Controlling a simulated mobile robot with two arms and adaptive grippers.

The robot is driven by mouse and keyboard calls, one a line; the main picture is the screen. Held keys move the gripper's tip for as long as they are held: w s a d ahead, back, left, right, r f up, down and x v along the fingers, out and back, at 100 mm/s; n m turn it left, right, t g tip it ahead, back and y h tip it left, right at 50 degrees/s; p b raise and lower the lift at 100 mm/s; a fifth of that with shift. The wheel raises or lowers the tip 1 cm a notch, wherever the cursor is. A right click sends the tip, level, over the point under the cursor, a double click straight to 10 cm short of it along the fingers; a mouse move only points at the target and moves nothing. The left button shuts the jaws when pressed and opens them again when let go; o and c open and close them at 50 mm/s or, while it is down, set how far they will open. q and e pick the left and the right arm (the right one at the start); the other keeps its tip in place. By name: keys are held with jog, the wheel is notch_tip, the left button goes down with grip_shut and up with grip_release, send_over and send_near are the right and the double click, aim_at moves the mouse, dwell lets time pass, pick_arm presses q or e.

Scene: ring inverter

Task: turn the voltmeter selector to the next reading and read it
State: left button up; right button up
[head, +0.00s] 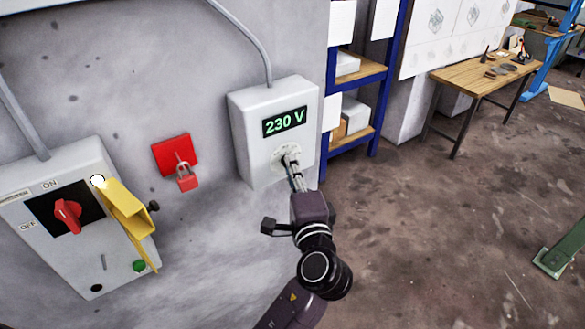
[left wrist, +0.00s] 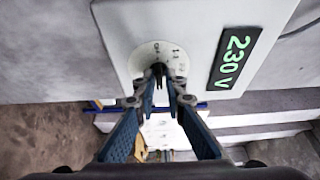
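The voltmeter box (head: 243,127) is light grey and fixed to the wall. Its display (head: 285,121) reads 230 V in green; the same display (left wrist: 234,62) shows sideways in the left wrist view. Below the display is a round white selector dial (head: 280,158), with small markings too blurred to read. My left gripper (head: 292,165) is at the dial, its fingers close together around the small dark selector knob (left wrist: 158,69), which they largely hide. The fingers appear closed on the knob. My right gripper is in neither view.
Left of the voltmeter, a red plate (head: 172,152) with a red padlock (head: 187,179) is on the wall. Further left is a grey switch box (head: 62,258) with a red rotary handle (head: 68,215) and a yellow flap (head: 124,211). Shelves and a wooden table (head: 470,76) stand behind right.

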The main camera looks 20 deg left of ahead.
pick_arm(q)
jog(key=shift+o, duration=1.2)
jog(key=v, duration=0.7)
jog(key=shift+s, duration=0.15)
jog(key=shift+d, duration=0.1)
